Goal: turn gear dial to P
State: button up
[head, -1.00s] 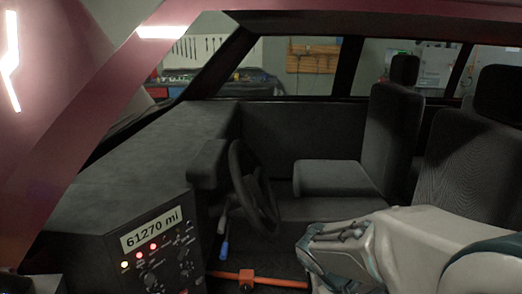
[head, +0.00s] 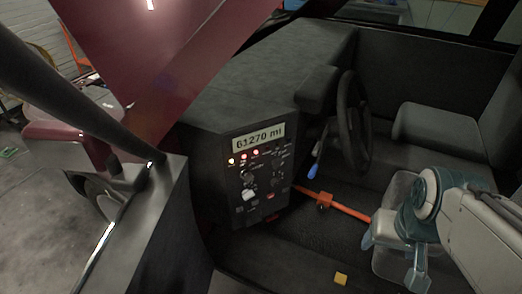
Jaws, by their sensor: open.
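The control panel (head: 262,172) is on the dashboard, left of the steering wheel. It carries a lit mileage display (head: 259,136), several small red and white lights, and several knobs. A larger round knob (head: 248,179) sits at the panel's left side, below the lights. The letters are too small to read, so I cannot tell which knob is the gear dial or where it points. My gripper (head: 393,257) is at the lower right, inside the cabin. It is open and apart from the panel.
The steering wheel (head: 353,120) stands right of the panel, with a blue-tipped lever (head: 314,172) below it. An orange bar (head: 340,204) crosses low between panel and gripper. The open door (head: 150,235) is at left. A yellow block (head: 341,279) lies on the floor.

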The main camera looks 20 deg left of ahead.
aim_at(247, 194)
jog(key=z, duration=0.1)
jog(key=k, duration=0.6)
jog(key=z, duration=0.1)
